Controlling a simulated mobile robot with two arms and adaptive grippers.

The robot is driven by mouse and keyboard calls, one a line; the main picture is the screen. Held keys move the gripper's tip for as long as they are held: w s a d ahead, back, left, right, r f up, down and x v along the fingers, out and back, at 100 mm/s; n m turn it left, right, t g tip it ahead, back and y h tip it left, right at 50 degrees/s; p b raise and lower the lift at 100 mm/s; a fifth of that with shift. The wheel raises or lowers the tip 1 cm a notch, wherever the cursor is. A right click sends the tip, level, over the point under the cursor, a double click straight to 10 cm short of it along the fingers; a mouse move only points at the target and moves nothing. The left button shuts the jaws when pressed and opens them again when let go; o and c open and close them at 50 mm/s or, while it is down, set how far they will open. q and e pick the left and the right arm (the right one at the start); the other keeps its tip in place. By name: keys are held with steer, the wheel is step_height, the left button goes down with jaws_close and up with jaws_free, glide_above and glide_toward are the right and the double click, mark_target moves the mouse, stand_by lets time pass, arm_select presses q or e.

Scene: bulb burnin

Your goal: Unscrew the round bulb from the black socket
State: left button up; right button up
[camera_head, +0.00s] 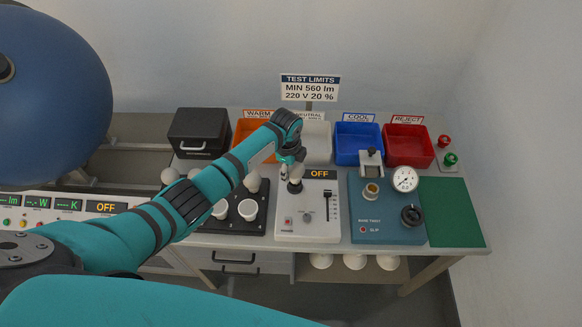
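My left gripper (291,173) points down over the white power unit (306,226), whose display reads OFF. The black socket (295,187) sits at the back of this unit, directly below the fingertips. The fingers are small and partly covered by the wrist, so I cannot tell whether they are open or shut, or whether they touch anything. No round bulb can be made out clearly in the socket; the gripper covers that spot. My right gripper is not in view.
A black tray (237,228) with white bulbs and white cups stands left of the unit. A blue twist tester (383,232) with a gauge stands to the right, beside a clear green mat (455,212). Orange (242,132), blue (359,142) and red (408,145) bins line the back.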

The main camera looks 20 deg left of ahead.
mark_target(295, 175)
arm_select(q)
steer(key=c, duration=0.5)
steer(key=shift+o, duration=0.2)
steer(key=n, duration=0.6)
steer(key=shift+s+d+r+y, duration=0.15)
steer(key=shift+s+d+y, duration=0.1)
steer(key=shift+y, duration=0.15)
steer(key=n, duration=0.4)
steer(key=shift+s+d+r+n, duration=0.15)
steer(key=shift+d+n, duration=0.1)
steer(key=shift+n, duration=0.15)
steer(key=n, duration=0.4)
steer(key=n+g, duration=0.1)
steer(key=n, duration=0.1)
steer(key=shift+s+d+y, duration=0.15)
steer(key=shift+d+y, duration=0.15)
steer(key=shift+y, duration=0.1)
steer(key=n, duration=0.6)
steer(key=shift+s+d+g, duration=0.1)
steer(key=shift+d+g, duration=0.15)
steer(key=shift+g, duration=0.15)
